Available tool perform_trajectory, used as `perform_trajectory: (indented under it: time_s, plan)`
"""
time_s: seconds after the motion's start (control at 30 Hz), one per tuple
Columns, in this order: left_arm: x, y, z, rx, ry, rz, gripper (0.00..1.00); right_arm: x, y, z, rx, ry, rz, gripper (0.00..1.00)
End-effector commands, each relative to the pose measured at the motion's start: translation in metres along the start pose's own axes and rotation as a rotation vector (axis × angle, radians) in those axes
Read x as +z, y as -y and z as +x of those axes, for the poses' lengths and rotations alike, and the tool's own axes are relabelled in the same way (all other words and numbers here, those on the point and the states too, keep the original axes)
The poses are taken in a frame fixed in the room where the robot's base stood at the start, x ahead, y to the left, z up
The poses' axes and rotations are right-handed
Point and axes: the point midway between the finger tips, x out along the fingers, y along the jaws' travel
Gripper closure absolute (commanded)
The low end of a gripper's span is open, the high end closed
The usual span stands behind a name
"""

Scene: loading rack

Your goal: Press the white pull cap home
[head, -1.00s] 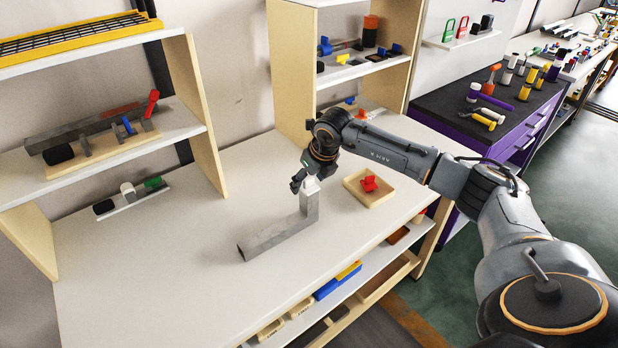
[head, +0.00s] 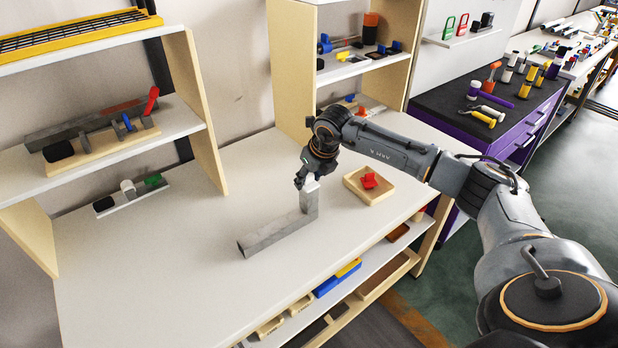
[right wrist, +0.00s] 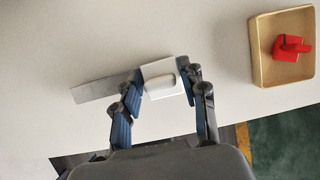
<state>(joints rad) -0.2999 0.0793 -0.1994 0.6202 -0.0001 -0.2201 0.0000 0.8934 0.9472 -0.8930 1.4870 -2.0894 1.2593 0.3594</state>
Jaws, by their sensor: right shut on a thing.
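The white pull cap (right wrist: 162,82) sits on top of the upright post of a grey metal corner piece (head: 276,235). The piece also has a long bar lying on the table, and it shows in the right wrist view (right wrist: 95,90). My right gripper (right wrist: 160,92) has its fingers on both sides of the cap and is shut on it. In the head view the right gripper (head: 303,180) is at the post's top and partly hides the cap. I cannot tell whether a gap is left under the cap. My left gripper is not in view.
A wooden tray (head: 376,196) with a red part (head: 369,181) stands right of the post. Shelf units (head: 205,120) stand at the left and back. A small rack (head: 130,196) with black, white and green caps lies at the back left. The table's front left is clear.

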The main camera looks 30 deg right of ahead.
Motion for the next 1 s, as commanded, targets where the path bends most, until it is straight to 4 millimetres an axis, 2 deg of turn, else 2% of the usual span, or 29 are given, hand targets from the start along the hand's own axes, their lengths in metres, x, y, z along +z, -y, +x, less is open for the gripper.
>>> perform_trajectory:
  time_s: [1.0]
  plan:
    - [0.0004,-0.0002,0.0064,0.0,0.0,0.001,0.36,-0.0087,-0.0017,0.0088,0.002,-0.02,-0.002,0.87]
